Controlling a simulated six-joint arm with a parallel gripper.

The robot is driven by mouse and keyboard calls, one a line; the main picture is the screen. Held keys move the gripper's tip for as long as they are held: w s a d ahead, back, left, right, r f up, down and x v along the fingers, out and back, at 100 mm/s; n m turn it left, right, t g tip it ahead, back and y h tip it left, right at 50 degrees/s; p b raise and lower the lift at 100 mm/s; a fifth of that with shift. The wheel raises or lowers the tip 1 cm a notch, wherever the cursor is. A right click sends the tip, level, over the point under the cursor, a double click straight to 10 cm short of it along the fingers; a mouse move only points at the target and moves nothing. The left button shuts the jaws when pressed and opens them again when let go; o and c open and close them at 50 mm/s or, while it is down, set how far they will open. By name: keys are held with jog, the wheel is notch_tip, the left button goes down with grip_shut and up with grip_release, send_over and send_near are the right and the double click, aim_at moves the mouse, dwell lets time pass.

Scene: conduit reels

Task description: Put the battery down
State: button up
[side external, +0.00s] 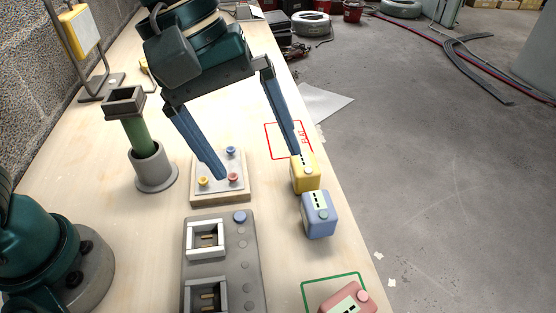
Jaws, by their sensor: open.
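A wooden-edged board (222,198) with coloured knobs lies under my left finger. A red outlined square (268,140) lies behind the yellow battery; a green outline (318,279) surrounds the pink one. A green post in a grey cup (155,173) stands left. The bench edge runs along the right.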

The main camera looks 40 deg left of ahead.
jog(key=s+a+f+m+t+y, duration=0.1)
jog(key=s+a+m+t, duration=0.1)
jog(key=a, duration=0.6)
jog(key=s+a+f+m+t+y, duration=0.1)
jog(key=s+a+m+y, duration=0.1)
jog(key=s+a+m, duration=0.3)
jog(key=a+m, duration=0.1)
jog(key=a, duration=0.1)
jog(key=shift+s+a+t, duration=0.2)
jog(key=shift+a+t, duration=0.2)
jog(key=shift+f, duration=0.1)
